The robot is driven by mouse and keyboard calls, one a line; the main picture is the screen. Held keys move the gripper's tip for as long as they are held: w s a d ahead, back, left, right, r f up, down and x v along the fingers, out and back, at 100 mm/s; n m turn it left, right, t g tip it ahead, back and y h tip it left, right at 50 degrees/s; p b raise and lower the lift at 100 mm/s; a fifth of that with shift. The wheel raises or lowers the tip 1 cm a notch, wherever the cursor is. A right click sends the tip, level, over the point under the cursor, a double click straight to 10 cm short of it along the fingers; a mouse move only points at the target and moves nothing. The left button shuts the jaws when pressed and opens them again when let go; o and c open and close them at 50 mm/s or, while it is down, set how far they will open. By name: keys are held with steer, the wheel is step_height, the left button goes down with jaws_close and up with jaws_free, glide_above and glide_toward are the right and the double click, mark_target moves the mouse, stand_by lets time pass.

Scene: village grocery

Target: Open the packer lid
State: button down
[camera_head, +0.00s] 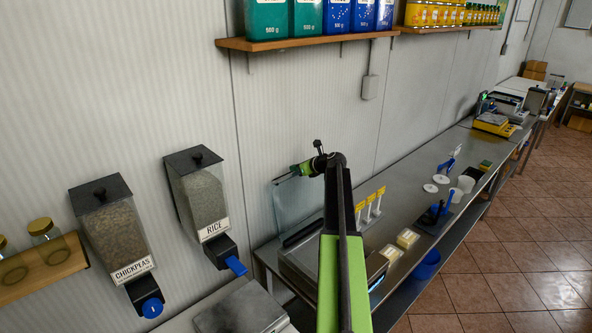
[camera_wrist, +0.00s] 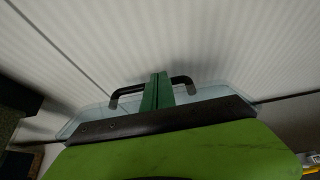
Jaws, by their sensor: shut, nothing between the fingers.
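The packer (camera_head: 302,262) stands on the steel counter, partly hidden behind my arm. Its clear lid (camera_head: 292,208) is raised and stands steeply up from the dark bar at its base, near the wall. In the wrist view the lid (camera_wrist: 95,115) shows as a pale clear panel with a black handle (camera_wrist: 183,80) at its far edge. My gripper (camera_head: 301,170) is at the top edge of the lid. Its green fingers (camera_wrist: 158,78) are shut and empty, overlapping the handle in the wrist view. I cannot tell whether they touch it.
Rice (camera_head: 200,198) and chickpeas (camera_head: 115,240) dispensers hang on the wall at left. A shelf (camera_head: 300,43) with tins is above. Price-tag spikes (camera_head: 370,205), yellow-topped tubs (camera_head: 407,238) and a blue-handled tool (camera_head: 435,213) are on the counter at right. The tiled floor is clear.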

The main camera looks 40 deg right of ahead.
steer(key=shift+s+r, duration=0.15)
steer(key=shift+s, duration=0.1)
steer(key=p+v, duration=0.5)
steer(key=v, duration=0.6)
steer(key=shift+s+p, duration=0.25)
steer(key=shift+p, duration=0.1)
